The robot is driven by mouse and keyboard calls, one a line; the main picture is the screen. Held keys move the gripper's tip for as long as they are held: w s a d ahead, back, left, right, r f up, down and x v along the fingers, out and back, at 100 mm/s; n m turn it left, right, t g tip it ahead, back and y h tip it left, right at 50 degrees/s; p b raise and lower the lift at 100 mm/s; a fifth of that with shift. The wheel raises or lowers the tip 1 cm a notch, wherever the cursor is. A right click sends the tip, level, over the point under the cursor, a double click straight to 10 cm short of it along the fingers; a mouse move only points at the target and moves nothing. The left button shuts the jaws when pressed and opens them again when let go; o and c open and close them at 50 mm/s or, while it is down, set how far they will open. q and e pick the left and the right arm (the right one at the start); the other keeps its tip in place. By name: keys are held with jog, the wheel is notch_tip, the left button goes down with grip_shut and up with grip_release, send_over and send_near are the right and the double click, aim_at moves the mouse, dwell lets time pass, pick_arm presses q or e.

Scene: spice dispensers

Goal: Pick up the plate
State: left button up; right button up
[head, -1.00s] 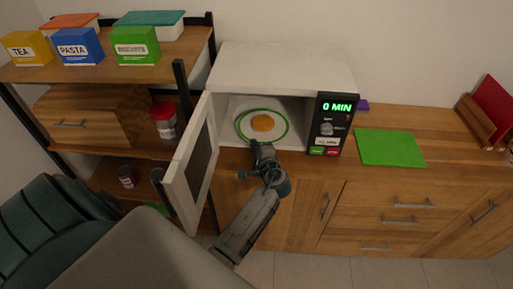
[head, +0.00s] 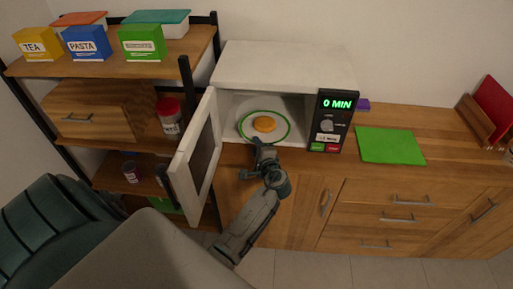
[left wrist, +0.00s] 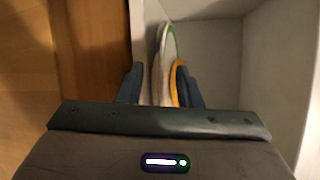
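The plate (head: 244,133) is white with a green rim and sits inside the open microwave (head: 285,65), with a round orange-brown piece of food (head: 265,124) on it. My left gripper (head: 258,143) is at the front edge of the plate. In the left wrist view the plate (left wrist: 168,45) shows nearly edge-on, reaching between the fingers of my left gripper (left wrist: 160,82). The fingers stand apart, with a visible gap beside the plate; its near edge is hidden by the gripper body. My right gripper is not in view.
The microwave door (head: 195,160) stands open left of my arm. A green board (head: 390,146) lies on the counter to the right. Shelves at left hold boxes and a red-lidded jar (head: 169,116). The microwave walls are close around the plate.

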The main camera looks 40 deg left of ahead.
pick_arm(q)
jog(key=p+v, duration=0.1)
jog(key=v, duration=0.9)
jog(key=shift+s+d+r, duration=0.15)
jog(key=shift+s+d, duration=0.1)
jog(key=shift+d, duration=0.05)
